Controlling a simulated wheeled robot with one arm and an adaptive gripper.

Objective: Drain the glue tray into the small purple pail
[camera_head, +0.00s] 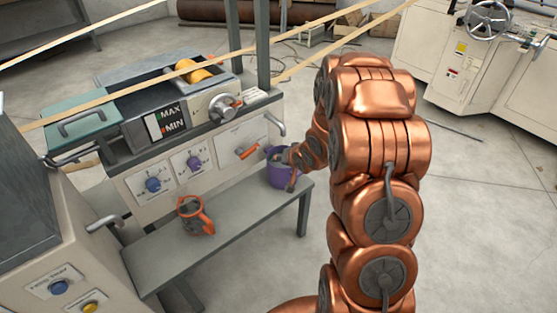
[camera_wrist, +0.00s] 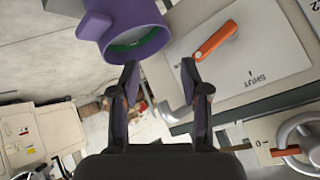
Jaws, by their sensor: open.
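The glue tray (camera_head: 150,82) is in the top of the machine, with a yellow roller (camera_head: 197,72) and a MAX/MIN gauge (camera_head: 167,122). Below it, an orange lever (camera_head: 247,152) sits on a white front panel; it also shows in the wrist view (camera_wrist: 214,40), near a label reading SHUT. The small purple pail (camera_head: 279,175) is at the bench's right end, close to the machine front, partly hidden by my gripper. The wrist view shows the pail (camera_wrist: 146,12) with a green ring inside. My gripper (camera_wrist: 158,74) is open and empty, its fingertips near the pail and panel.
Blue (camera_head: 153,184) and purple (camera_head: 194,162) knobs and a round grey dial (camera_head: 223,105) are on the machine front. Pale strips cross overhead. Floor at right is open.

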